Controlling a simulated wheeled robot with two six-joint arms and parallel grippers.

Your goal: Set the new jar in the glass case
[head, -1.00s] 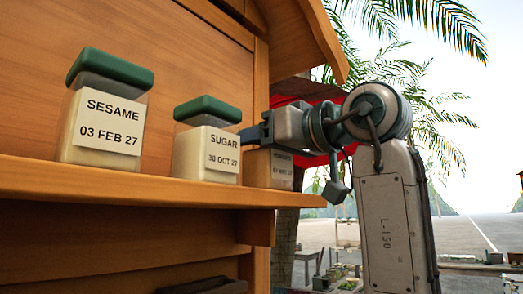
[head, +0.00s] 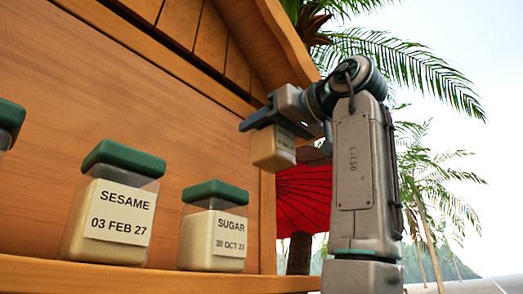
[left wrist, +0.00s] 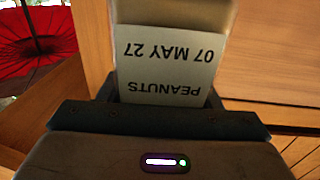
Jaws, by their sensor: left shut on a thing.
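A jar labelled PEANUTS 07 MAY 27 (left wrist: 168,60) fills the middle of the left wrist view, its label upside down there. In the head view this jar (head: 272,152) hangs upright below my left gripper (head: 262,122), clear of the shelf and higher than the other jars. My left gripper is shut on it near its top, and the fingers hide its lid. No glass case shows in either view. My right gripper is not in view.
A SESAME jar (head: 110,208) and a SUGAR jar (head: 214,232), both green-lidded, stand on the wooden shelf (head: 130,276). Part of another jar (head: 10,122) shows at the left edge. A wooden back wall rises behind. A red parasol (head: 303,200) is beyond the shelf's right end.

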